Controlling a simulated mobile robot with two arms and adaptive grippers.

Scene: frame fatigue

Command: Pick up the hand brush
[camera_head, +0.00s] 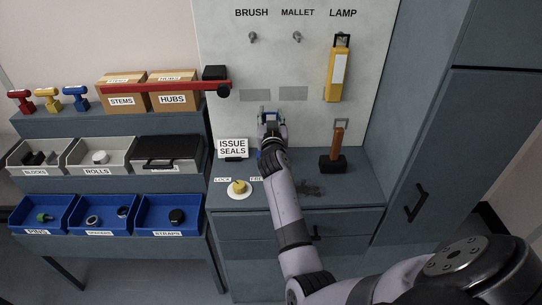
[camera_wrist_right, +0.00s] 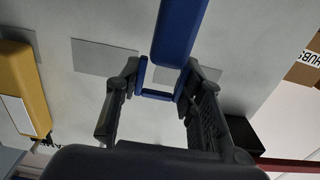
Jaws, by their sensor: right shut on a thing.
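The hand brush is a blue piece (camera_wrist_right: 180,28) in the right wrist view, with a long block and a blue loop near my fingertips. My right gripper (camera_wrist_right: 158,82) is shut on it, its two dark fingers on either side of the loop. In the head view my right gripper (camera_head: 269,117) is over the back of the counter, before the grey board, and mostly hides the brush. Only a little blue shows there. The bristles cannot be made out. My left gripper is not in view.
The board (camera_head: 230,60) has empty pegs under BRUSH (camera_head: 253,37) and MALLET (camera_head: 297,37). A yellow lamp (camera_head: 338,75) hangs right. A mallet (camera_head: 332,160) stands on the counter right of my arm. An ISSUE SEALS sign (camera_head: 232,147) and a yellow knob (camera_head: 239,187) are left.

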